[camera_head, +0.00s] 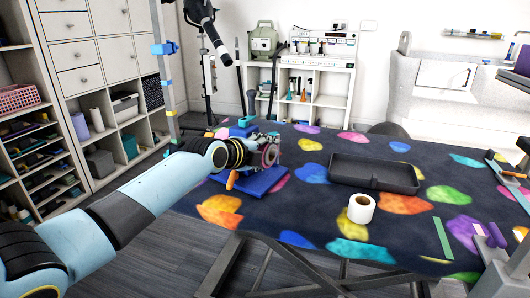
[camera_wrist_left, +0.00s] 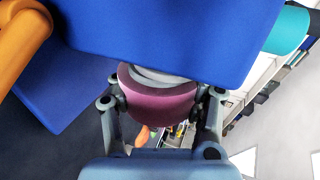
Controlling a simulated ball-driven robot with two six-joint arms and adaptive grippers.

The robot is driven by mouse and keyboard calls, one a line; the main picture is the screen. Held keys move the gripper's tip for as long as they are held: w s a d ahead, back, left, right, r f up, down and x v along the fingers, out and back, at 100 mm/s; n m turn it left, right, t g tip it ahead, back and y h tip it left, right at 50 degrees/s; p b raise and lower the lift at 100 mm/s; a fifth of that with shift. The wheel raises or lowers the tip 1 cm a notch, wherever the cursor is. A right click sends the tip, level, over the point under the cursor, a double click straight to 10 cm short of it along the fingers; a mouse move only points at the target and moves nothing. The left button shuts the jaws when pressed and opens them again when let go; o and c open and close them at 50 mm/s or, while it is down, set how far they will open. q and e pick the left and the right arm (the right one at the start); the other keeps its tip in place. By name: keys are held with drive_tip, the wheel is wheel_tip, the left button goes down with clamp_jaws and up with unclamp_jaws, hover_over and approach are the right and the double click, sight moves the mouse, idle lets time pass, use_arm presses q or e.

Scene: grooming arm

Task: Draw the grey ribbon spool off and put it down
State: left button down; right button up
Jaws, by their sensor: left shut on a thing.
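My left gripper (camera_head: 268,155) reaches in from the left to a blue stand (camera_head: 250,182) on the patterned table. In the left wrist view, its fingers (camera_wrist_left: 160,115) are closed around the sides of a round mauve piece with a grey disc behind it, which I take for the spool (camera_wrist_left: 158,98). The spool shows small and pinkish in the head view (camera_head: 270,154). In the wrist view, the grey disc lies close against a large blue panel of the stand (camera_wrist_left: 180,35). Whether it touches the panel is hard to tell. My right gripper cannot be made out.
An orange rod (camera_head: 231,180) and a blue block (camera_head: 243,130) are beside the gripper. A black tray (camera_head: 374,175) and a white roll (camera_head: 361,209) stand on the table to the right.

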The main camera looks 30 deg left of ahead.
use_arm(q)
drive_tip(key=shift+r, duration=0.35)
drive_tip(key=shift+d+r+p, duration=0.15)
drive_tip(key=shift+d+p, duration=0.75)
drive_tip(key=shift+d, duration=0.45)
drive_tip(key=shift+d+p, duration=0.55)
drive_tip(key=shift+d, duration=0.6)
drive_tip(key=shift+d+p, duration=0.6)
drive_tip(key=shift+d, duration=1.4)
